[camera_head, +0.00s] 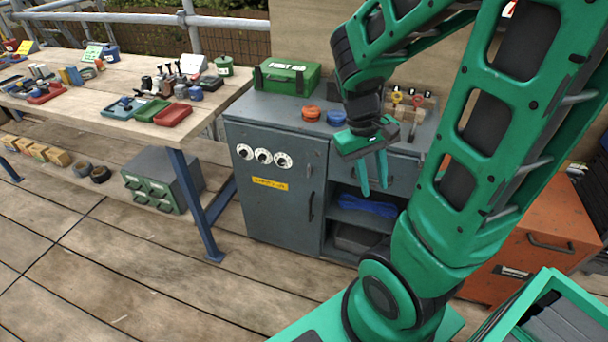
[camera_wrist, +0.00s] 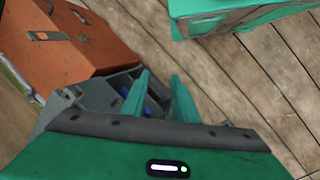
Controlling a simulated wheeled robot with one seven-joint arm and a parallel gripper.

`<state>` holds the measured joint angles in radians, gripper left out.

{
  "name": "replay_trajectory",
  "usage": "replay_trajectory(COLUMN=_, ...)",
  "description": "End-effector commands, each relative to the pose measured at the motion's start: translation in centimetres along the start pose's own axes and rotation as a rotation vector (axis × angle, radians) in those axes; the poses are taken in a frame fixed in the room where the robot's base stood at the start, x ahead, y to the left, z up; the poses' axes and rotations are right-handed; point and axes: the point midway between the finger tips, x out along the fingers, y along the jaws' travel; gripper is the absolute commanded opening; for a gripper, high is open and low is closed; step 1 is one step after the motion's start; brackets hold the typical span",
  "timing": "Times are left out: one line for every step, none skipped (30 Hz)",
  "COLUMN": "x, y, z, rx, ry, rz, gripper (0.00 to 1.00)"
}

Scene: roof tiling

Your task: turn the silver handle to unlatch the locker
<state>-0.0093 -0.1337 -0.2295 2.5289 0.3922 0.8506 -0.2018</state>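The grey locker (camera_head: 275,212) stands in the middle of the head view. Its shut door carries three white dials (camera_head: 263,156), a yellow label (camera_head: 269,184) and an upright dark bar handle (camera_head: 310,206) near its right edge. I cannot make out a clearly silver handle. My gripper (camera_head: 374,188) points down in front of the drawer and open shelves, right of the door and apart from the handle. Its two green fingers are apart with nothing between them; they also show in the wrist view (camera_wrist: 161,80). The door and handle cannot be made out in the wrist view.
A wooden workbench (camera_head: 75,97) with trays and tools stands left, its blue leg (camera_head: 195,205) near the locker. A green first aid box (camera_head: 287,77) sits on top. An orange cabinet (camera_head: 525,245) stands right. The plank floor in front of the locker is clear.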

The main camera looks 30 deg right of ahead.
Motion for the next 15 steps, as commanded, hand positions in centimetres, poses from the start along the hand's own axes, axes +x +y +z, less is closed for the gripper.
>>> replay_trajectory(x=0.9, y=-0.3, z=-0.9, rx=-0.044, ry=-0.017, rz=0.043, gripper=0.27)
replay_trajectory(x=1.3, y=-0.3, z=-1.4, rx=-0.068, ry=-0.023, rz=0.068, gripper=0.27)
replay_trajectory(x=1.9, y=-0.4, z=-2.1, rx=-0.101, ry=-0.031, rz=0.101, gripper=0.27)
replay_trajectory(x=2.3, y=-0.5, z=-2.6, rx=-0.126, ry=-0.036, rz=0.127, gripper=0.27)
replay_trajectory(x=2.7, y=-0.6, z=-3.1, rx=-0.151, ry=-0.042, rz=0.152, gripper=0.27)
replay_trajectory(x=3.2, y=-0.7, z=-3.8, rx=-0.186, ry=-0.05, rz=0.189, gripper=0.27)
replay_trajectory(x=3.6, y=-0.8, z=-4.2, rx=-0.213, ry=-0.055, rz=0.215, gripper=0.27)
replay_trajectory(x=4.0, y=-0.8, z=-4.7, rx=-0.24, ry=-0.06, rz=0.243, gripper=0.27)
replay_trajectory(x=4.5, y=-1.0, z=-5.4, rx=-0.276, ry=-0.066, rz=0.28, gripper=0.27)
replay_trajectory(x=4.9, y=-1.1, z=-5.9, rx=-0.305, ry=-0.071, rz=0.308, gripper=0.27)
replay_trajectory(x=5.3, y=-1.2, z=-6.4, rx=-0.333, ry=-0.075, rz=0.336, gripper=0.27)
replay_trajectory(x=5.7, y=-1.4, z=-7.0, rx=-0.372, ry=-0.082, rz=0.375, gripper=0.27)
replay_trajectory(x=6.1, y=-1.5, z=-7.5, rx=-0.401, ry=-0.085, rz=0.404, gripper=0.27)
replay_trajectory(x=6.4, y=-1.6, z=-7.9, rx=-0.43, ry=-0.091, rz=0.434, gripper=0.27)
replay_trajectory(x=6.8, y=-1.9, z=-8.5, rx=-0.471, ry=-0.096, rz=0.474, gripper=0.27)
